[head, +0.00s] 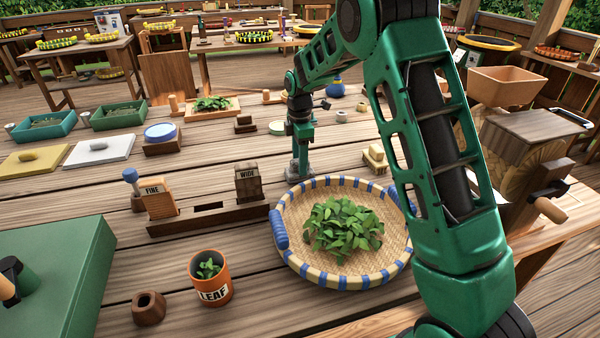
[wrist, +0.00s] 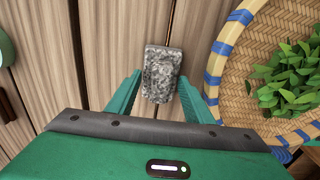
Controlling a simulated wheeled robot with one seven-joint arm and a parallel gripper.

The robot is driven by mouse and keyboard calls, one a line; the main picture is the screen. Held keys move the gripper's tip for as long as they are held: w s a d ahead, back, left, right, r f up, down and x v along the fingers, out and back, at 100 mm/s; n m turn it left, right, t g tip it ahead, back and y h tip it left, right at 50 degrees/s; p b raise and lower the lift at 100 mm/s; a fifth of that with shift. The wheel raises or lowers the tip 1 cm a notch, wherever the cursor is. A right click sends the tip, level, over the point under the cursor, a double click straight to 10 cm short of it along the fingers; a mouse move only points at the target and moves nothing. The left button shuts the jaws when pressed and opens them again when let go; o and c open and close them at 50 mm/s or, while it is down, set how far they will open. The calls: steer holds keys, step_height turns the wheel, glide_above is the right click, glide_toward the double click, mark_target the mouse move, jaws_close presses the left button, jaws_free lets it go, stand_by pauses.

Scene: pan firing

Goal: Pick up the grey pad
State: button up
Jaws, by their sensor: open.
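The grey pad (wrist: 162,72) is a speckled grey block lying on the wooden deck in the wrist view. My gripper (wrist: 160,84) is open, with one green finger on each side of the pad's near part. The pad's far end reaches beyond the fingertips. I see gaps between the fingers and the pad; I cannot tell the height of the fingertips above the deck. In the head view my gripper (head: 299,168) points down just behind the basket, and a little of the pad (head: 293,175) shows at its tip.
A round woven basket (head: 290,233) with blue bands and green leaves stands close on the right of the pad. A wooden rack (head: 205,218) with FINE and WIDE blocks is to the left. A yellowish block (head: 376,158) lies to the right.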

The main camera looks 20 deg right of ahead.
steer(key=shift+c, duration=0.6)
jaws_close()
steer(key=r, duration=0.4)
steer(key=shift+w+a+r, duration=0.1)
steer(key=shift+a+r, duration=0.2)
steer(key=a+r, duration=0.6)
steer(key=a, duration=0.5)
steer(key=shift+r, duration=0.2)
steer(key=c, duration=0.7)
jaws_free()
steer(key=shift+s, duration=0.2)
jaws_close()
